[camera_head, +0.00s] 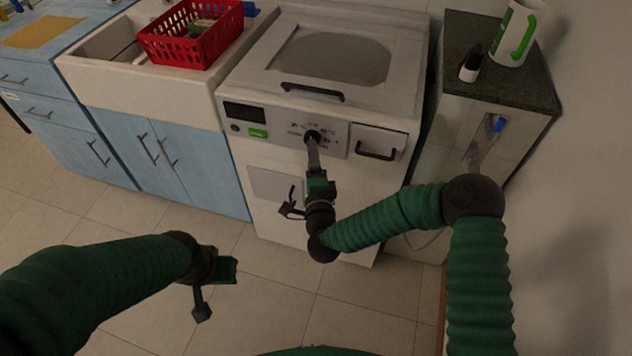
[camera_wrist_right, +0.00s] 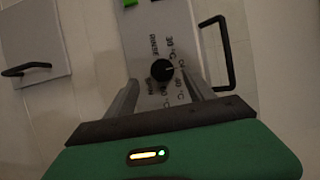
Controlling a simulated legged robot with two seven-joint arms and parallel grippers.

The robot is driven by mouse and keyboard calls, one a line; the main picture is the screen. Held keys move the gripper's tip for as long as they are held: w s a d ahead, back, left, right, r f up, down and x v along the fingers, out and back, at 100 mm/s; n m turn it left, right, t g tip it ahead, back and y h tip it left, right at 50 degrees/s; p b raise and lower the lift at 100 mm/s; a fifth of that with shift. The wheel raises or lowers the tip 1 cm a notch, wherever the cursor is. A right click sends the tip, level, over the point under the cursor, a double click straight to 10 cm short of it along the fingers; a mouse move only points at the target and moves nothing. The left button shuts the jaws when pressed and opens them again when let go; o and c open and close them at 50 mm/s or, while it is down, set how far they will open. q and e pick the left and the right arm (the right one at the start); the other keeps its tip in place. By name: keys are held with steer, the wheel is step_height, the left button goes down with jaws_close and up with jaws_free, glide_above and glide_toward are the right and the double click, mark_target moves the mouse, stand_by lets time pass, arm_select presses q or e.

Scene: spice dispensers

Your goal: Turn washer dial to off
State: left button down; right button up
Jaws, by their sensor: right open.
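The washer (camera_head: 275,160) is a white top-loading machine with a control panel on its front. Its black round dial (camera_wrist_right: 162,70) sits on the grey panel among printed temperature marks, with a small light pointer mark on it. My right gripper (camera_wrist_right: 162,88) is open, with one finger on each side of the dial in the wrist view; I cannot tell whether they touch it. In the head view the right gripper (camera_head: 313,150) reaches up to the panel and partly hides the dial (camera_head: 312,135). My left gripper (camera_head: 215,285) hangs low over the floor at left, away from the washer.
A black drawer handle (camera_head: 377,152) is just right of the dial. A display (camera_head: 245,112) and green button (camera_head: 258,133) are to its left. A red basket (camera_head: 195,35) stands on the sink (camera_head: 130,85).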

steer(key=s, duration=1.1)
steer(key=shift+s+d+p, duration=0.35)
steer(key=shift+d+p, duration=0.1)
